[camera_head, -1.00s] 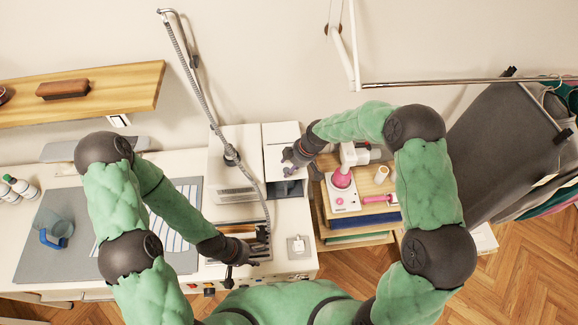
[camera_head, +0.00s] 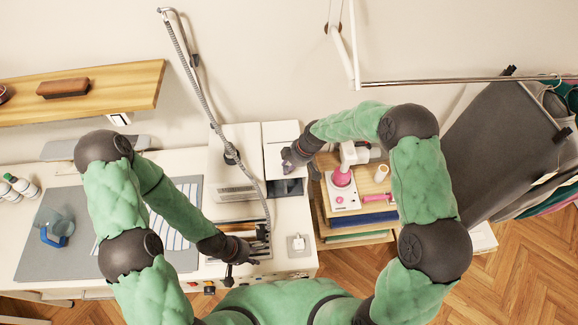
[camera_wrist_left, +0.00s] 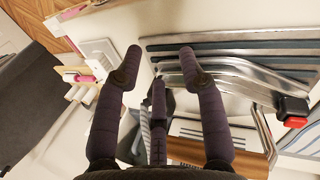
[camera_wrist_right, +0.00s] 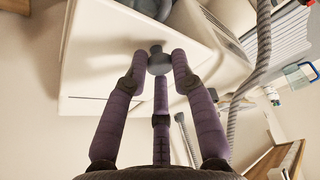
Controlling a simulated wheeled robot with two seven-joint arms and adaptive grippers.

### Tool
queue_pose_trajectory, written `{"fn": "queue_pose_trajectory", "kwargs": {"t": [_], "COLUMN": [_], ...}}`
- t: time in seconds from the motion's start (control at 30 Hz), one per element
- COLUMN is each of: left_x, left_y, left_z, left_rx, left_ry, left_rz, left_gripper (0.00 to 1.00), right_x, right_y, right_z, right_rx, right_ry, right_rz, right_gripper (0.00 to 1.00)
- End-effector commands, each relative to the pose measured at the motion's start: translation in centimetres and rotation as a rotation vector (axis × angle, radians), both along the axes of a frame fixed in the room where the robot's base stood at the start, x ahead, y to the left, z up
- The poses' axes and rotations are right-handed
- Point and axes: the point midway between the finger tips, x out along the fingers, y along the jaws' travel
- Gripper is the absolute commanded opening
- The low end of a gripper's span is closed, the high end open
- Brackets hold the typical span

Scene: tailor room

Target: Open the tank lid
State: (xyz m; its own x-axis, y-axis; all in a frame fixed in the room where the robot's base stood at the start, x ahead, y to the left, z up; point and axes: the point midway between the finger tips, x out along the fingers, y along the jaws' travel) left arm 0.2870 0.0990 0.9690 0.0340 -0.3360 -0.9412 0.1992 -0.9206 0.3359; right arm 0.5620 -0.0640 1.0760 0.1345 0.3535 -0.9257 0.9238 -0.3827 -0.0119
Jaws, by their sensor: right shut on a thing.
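The white tank (camera_head: 285,200) stands at the back right of the worktop, and its white lid (camera_head: 282,134) is on top. A dark grey gap shows at the lid's near side. My right gripper (camera_head: 291,158) is at the lid. In the right wrist view its fingers (camera_wrist_right: 159,60) are shut around the round grey knob (camera_wrist_right: 158,66) of the lid (camera_wrist_right: 105,50). How far the lid is raised is hard to tell. My left gripper (camera_head: 244,262) is low over the metal iron rest; in the left wrist view its fingers (camera_wrist_left: 160,62) are spread and empty.
A grey hose (camera_head: 205,100) hangs left of the tank. The iron's wooden handle (camera_wrist_left: 215,155) is close to my left fingers. A pink-and-white device (camera_head: 343,190) stands right of the tank. A blue-handled jug (camera_head: 56,236) is at the far left.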

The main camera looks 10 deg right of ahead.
Motion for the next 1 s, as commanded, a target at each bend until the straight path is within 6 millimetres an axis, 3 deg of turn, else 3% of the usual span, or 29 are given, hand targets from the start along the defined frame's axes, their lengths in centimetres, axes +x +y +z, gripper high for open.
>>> {"fn": "queue_pose_trajectory", "kwargs": {"t": [0.5, 1.0], "left_x": [0.0, 0.0], "left_y": [0.0, 0.0], "left_z": [-1.0, -2.9], "left_rx": [0.000, 0.000], "left_ry": [0.000, 0.000], "left_rz": [0.000, 0.000], "left_gripper": [0.40, 0.40], "right_x": [1.9, 5.1], "right_y": [0.0, 0.0], "right_z": [3.4, 6.9], "right_rx": [0.000, 0.002], "right_ry": [0.237, 0.221], "right_rz": [0.001, -0.004], "right_gripper": [0.00, 0.00]}}
